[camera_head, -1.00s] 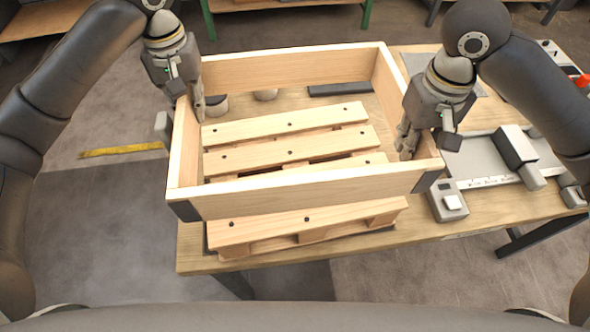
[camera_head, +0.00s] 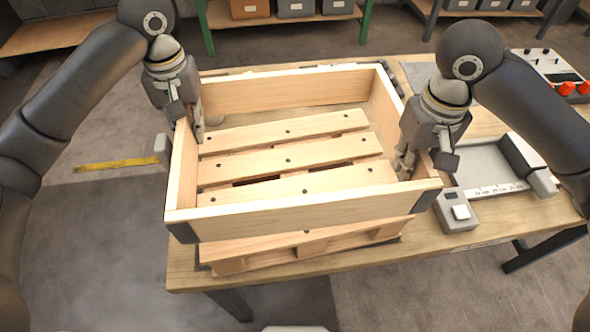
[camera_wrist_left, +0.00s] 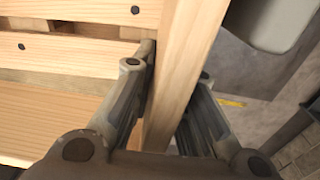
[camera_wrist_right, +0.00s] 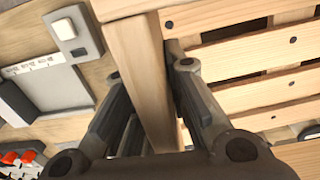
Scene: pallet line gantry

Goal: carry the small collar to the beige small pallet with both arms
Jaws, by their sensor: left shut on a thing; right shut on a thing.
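The small collar (camera_head: 300,219), an open wooden frame with dark corner pieces, hangs over the beige small pallet (camera_head: 290,156), whose slats show inside it and below its near wall. My left gripper (camera_head: 197,138) is shut on the collar's left wall; its fingers straddle the board in the left wrist view (camera_wrist_left: 165,85). My right gripper (camera_head: 405,172) is shut on the collar's right wall, with the board (camera_wrist_right: 142,75) between its fingers in the right wrist view. How much gap there is between collar and pallet is hard to tell.
The pallet lies on a wooden table (camera_head: 350,262). A scale-like device (camera_head: 457,212) and a grey tray (camera_head: 480,165) stand close to the collar's right side. A box with red knobs (camera_head: 560,75) is at the back right. Shelves with bins stand behind.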

